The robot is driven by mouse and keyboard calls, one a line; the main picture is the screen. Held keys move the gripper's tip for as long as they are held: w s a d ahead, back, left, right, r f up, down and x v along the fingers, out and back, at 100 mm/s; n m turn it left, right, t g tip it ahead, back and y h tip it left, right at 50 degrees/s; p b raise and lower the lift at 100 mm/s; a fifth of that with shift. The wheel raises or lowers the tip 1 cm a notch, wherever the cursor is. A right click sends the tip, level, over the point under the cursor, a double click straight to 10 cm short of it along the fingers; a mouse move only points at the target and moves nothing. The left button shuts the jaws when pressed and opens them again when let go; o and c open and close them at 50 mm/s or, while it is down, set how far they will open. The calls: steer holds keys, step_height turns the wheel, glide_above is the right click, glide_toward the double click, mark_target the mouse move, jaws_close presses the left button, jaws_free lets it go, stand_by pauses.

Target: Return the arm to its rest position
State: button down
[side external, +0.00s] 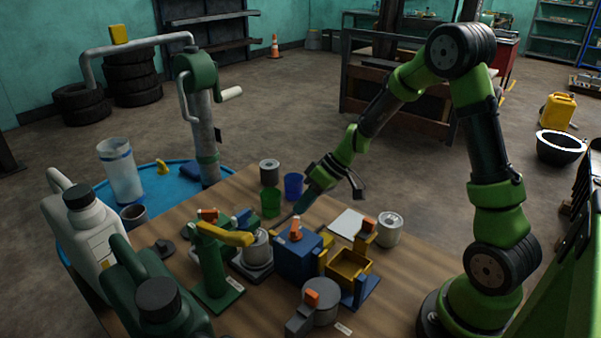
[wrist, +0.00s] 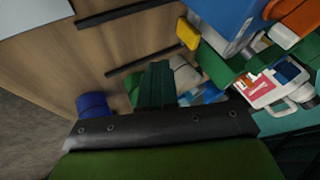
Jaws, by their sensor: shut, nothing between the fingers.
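My green and black arm (side external: 408,85) reaches from the right over the back of the wooden table. My gripper (side external: 301,208) points down and to the left, just above the tabletop, to the right of the green cup (side external: 270,203) and behind the blue box (side external: 297,257). Its dark green fingers look shut with nothing held; they also show in the wrist view (wrist: 157,82). The blue cup (side external: 294,186) stands close behind the gripper. Whether the fingertips touch anything is hard to tell.
The wooden table (side external: 182,287) is crowded in front of my gripper, with a green stand (side external: 215,272), a yellow tray (side external: 349,268) and a metal cylinder (side external: 389,229). A white sheet (side external: 347,223) lies to its right. Large jugs (side external: 80,225) stand at the left. The air above is mostly clear.

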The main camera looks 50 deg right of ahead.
steer(key=s+a+r+m+t+h, duration=0.1)
steer(key=s+a+r+m+h, duration=0.1)
steer(key=s+r, duration=0.7)
steer(key=s+a+r+m+t+h, duration=0.1)
steer(key=s+a+r+m, duration=0.2)
steer(key=s+r, duration=0.6)
steer(key=shift+a+r+t+h, duration=0.15)
steer(key=shift+a+t+h, duration=0.2)
steer(key=shift+a, duration=0.85)
steer(key=c, duration=1.8)
jaws_free()
